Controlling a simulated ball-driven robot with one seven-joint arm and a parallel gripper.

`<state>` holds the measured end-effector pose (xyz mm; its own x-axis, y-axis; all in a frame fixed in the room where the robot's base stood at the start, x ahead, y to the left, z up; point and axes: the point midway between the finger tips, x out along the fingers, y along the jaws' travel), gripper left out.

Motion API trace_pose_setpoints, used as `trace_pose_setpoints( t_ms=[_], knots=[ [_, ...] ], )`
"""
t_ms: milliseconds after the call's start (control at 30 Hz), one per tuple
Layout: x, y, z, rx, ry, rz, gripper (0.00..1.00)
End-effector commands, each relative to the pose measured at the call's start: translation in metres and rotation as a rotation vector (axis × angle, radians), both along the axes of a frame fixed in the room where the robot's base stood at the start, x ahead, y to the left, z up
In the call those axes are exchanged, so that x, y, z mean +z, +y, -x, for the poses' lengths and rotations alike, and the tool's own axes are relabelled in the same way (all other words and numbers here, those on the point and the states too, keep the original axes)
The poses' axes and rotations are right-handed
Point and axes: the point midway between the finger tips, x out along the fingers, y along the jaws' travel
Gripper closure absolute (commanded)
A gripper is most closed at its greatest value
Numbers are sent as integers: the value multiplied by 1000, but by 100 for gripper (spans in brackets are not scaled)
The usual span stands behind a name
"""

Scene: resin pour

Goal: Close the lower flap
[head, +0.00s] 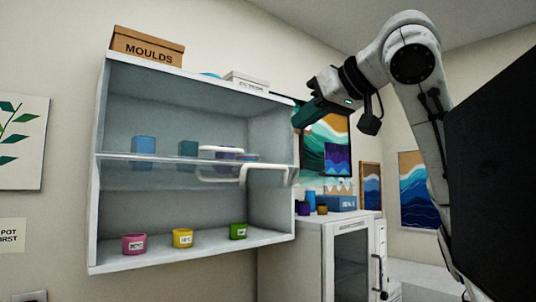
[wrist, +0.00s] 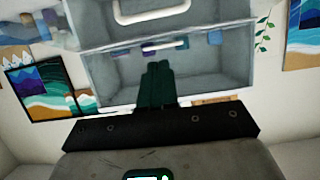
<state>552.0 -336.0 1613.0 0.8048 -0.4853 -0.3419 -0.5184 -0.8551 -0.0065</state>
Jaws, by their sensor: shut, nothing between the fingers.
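A wall cabinet (head: 101,130) with an upper and a lower compartment fills the left middle of the head view. Both compartments look open at the front. A clear panel (head: 140,176) shows at mid-height, near the shelf between them, with a white handle (head: 220,179) in front. I cannot tell how it is hinged. In the wrist view, a large white handle (wrist: 150,14) is at the top edge and a smaller one (wrist: 165,47) lies below it. My gripper (head: 304,114) is shut and empty, right of the upper compartment, with dark green fingers (wrist: 157,84), apart from the handles.
Pink (head: 134,244), yellow (head: 182,238) and green (head: 238,231) pots stand in the lower compartment. Blue (head: 143,145) and teal (head: 188,149) containers stand on the upper shelf. A MOULDS box (head: 147,46) sits on top. A white cabinet (head: 310,243) with jars stands at lower right.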

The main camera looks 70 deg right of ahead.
Motion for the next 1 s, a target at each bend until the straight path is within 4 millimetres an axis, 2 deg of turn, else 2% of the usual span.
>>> trace_pose_setpoints(
  t_ms=[400, 500, 700, 1000],
  knots=[
    [-28, -39, -64, -1, 0, -3, 100],
    [-43, -42, -68, -2, -1, -2, 100],
    [-59, -45, -74, -1, -3, -3, 100],
    [-62, -45, -76, 0, -4, -2, 100]
  ],
)
